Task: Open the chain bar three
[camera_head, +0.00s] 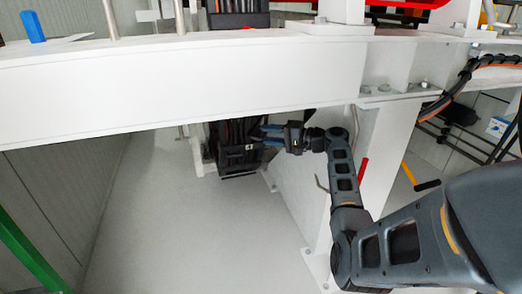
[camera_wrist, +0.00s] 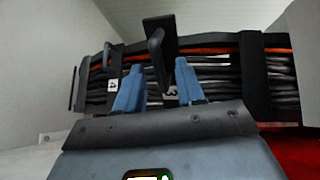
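Chain bar three is a black upright bar with a protruding handle (camera_wrist: 160,38) and a white label reading "3" (camera_wrist: 171,91). It stands across a cable bundle, straight ahead in the wrist view. My gripper (camera_wrist: 158,80) has two blue fingers set apart. The bar's lower part shows between and beyond the fingertips, with no clear contact. In the head view my gripper (camera_head: 268,133) is under the white beam, beside the dark cable chain (camera_head: 232,150). The exact gap to the bar is hidden there.
A second black bar with a label "4" (camera_wrist: 112,85) is to the left. Black and orange cables (camera_wrist: 220,60) run across behind the bars. A large white beam (camera_head: 180,85) spans above my arm, and a white support (camera_head: 375,150) stands beside it. Grey floor (camera_head: 170,220) is clear at left.

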